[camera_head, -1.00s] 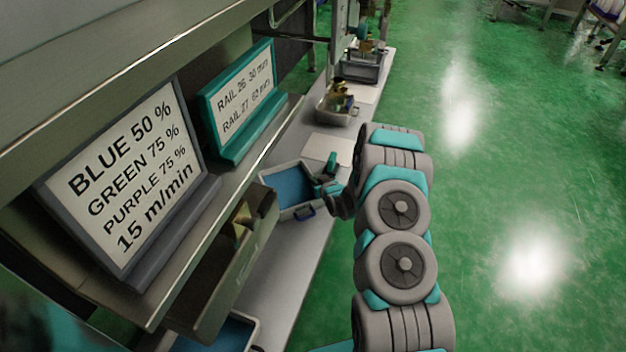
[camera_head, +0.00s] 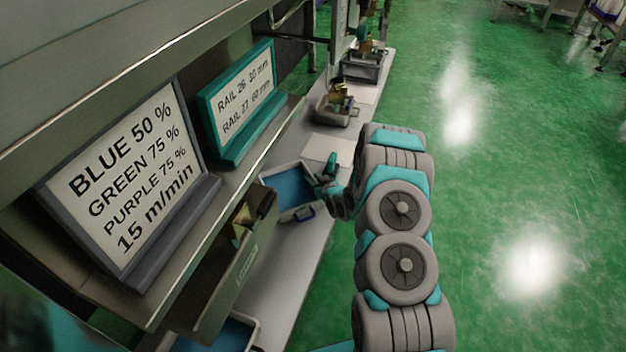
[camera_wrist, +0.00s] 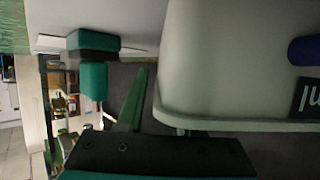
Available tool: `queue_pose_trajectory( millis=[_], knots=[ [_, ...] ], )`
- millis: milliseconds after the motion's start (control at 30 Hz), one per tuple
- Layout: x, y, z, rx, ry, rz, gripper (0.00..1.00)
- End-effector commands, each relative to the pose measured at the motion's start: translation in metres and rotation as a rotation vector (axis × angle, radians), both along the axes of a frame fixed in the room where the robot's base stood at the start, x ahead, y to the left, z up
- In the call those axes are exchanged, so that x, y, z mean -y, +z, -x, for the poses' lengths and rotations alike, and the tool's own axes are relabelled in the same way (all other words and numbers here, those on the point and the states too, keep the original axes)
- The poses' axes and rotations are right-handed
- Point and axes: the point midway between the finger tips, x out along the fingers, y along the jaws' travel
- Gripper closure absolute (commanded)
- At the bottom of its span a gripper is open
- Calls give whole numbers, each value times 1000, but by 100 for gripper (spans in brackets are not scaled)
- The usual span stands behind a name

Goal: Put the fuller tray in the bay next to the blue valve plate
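A grey tray with a blue inside (camera_head: 268,181) stands on the pale bench, a dark blue handle on its near side. A second blue-bottomed tray (camera_head: 254,331) is partly cut off at the bottom of the head view. My gripper (camera_head: 328,180) is at the right edge of the first tray. In the wrist view a large grey tray wall (camera_wrist: 230,60) with a dark blue handle and a dark label fills the right side. Teal and black finger parts (camera_wrist: 110,85) are left of it. Whether they touch the tray is unclear. I cannot make out a blue valve plate.
A grey bin with brass-coloured parts (camera_head: 324,110) and a darker one (camera_head: 362,73) stand farther along the bench. A metal box (camera_head: 228,280) with parts is under the shelf. A white sign (camera_head: 122,183) and a teal-framed sign (camera_head: 240,100) stand on the shelf. Green floor lies right.

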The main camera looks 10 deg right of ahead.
Motion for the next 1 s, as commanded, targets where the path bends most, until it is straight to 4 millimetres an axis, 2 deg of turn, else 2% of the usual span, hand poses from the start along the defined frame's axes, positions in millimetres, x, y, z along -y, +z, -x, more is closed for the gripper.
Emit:
queue_pose_trajectory(
  millis=[167,500,600,800,1000],
  knots=[
    [5,11,23,0,-2,-2,65],
    [17,34,81,-4,-1,-1,65],
    [20,39,92,-1,-1,0,65],
    [21,44,105,-5,0,1,65],
    [21,59,106,-79,15,52,65]
  ],
)
